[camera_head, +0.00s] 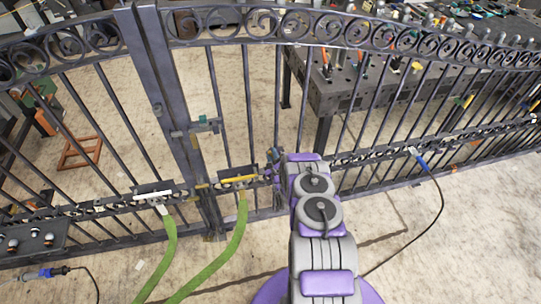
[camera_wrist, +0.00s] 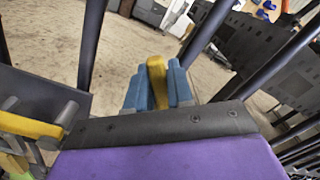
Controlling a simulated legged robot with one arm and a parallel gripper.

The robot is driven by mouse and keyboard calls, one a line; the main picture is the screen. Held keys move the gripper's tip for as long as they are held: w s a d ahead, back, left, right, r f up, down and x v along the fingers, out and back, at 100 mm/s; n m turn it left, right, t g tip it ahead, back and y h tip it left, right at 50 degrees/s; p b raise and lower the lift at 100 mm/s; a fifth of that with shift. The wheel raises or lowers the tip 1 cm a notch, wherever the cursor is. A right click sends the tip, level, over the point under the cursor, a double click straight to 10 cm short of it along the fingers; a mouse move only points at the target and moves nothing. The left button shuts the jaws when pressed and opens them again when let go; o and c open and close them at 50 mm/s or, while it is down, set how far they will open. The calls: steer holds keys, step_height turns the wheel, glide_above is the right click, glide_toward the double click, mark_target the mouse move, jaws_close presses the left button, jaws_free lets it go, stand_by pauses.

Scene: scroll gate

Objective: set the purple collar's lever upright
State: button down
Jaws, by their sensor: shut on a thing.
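My gripper (camera_head: 274,168) is at the gate's middle rail, just right of a yellow bar (camera_head: 239,179). In the wrist view its blue fingers (camera_wrist: 157,90) are shut on a yellow lever-like piece (camera_wrist: 157,76), which stands up between them. The lower part of that piece is hidden behind my wrist. I cannot make out a purple collar; the purple surfaces near it look like my own arm. The yellow bar also shows at the left of the wrist view (camera_wrist: 30,126), apart from my fingers.
Green hoses (camera_head: 222,258) hang from the rail, the left one under a white bar (camera_head: 152,195). The dark metal gate (camera_head: 165,85) spans the view. A black cable with a blue plug (camera_head: 421,160) hangs at right. A workbench (camera_head: 345,92) stands behind the gate.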

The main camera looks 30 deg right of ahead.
steer(key=shift+s+d+f, duration=0.1)
steer(key=shift+s+f, duration=0.05)
steer(key=c, duration=1.3)
jaws_free()
steer(key=shift+f, duration=0.1)
steer(key=shift+o, duration=1.1)
steer(key=p+v, duration=0.5)
steer(key=v, duration=1.2)
